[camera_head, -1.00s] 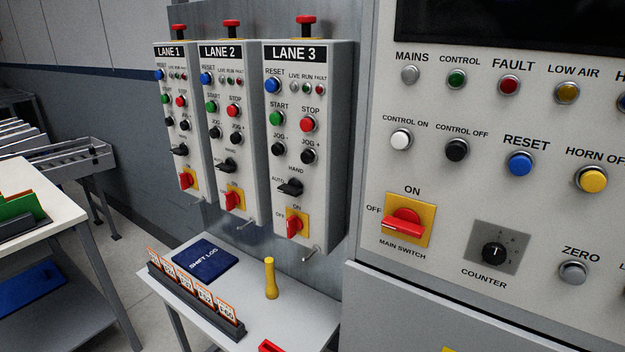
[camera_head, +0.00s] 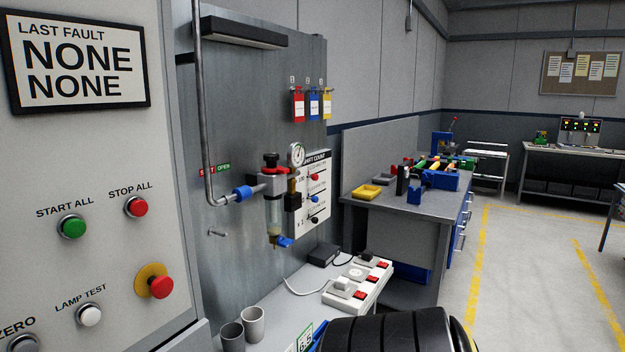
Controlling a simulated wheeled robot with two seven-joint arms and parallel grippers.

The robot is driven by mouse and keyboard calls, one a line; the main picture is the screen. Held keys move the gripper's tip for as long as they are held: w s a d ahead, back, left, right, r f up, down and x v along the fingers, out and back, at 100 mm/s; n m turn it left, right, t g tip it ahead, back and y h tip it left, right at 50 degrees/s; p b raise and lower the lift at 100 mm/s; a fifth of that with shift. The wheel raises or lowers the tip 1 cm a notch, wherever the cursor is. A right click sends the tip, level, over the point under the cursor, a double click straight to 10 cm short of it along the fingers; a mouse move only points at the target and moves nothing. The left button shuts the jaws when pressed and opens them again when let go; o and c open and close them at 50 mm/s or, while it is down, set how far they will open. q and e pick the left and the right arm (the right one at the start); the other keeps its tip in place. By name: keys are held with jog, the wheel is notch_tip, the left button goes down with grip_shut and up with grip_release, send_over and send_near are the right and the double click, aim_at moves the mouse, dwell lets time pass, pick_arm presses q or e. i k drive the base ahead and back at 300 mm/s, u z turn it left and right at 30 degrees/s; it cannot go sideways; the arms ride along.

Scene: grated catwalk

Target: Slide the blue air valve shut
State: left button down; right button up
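The blue air valve (camera_head: 242,195) looks like a blue sleeve on the grey air pipe (camera_head: 208,120), just left of the air filter unit (camera_head: 271,190). A small label (camera_head: 214,168) behind and above it has a red half at left and a green half reading OPEN at right. The sleeve sits below and slightly right of the green half, on the OPEN side. A second blue part (camera_head: 285,242) is at the bottom of the filter bowl.
A control cabinet (camera_head: 110,230) stands close at left. A round gauge (camera_head: 296,154) and a count board (camera_head: 318,190) are right of the filter. Below are grey cups (camera_head: 252,323) and a switched power strip (camera_head: 357,287). Open floor lies right.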

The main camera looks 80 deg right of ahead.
aim_at(244, 193)
jog(key=z, duration=2.2)
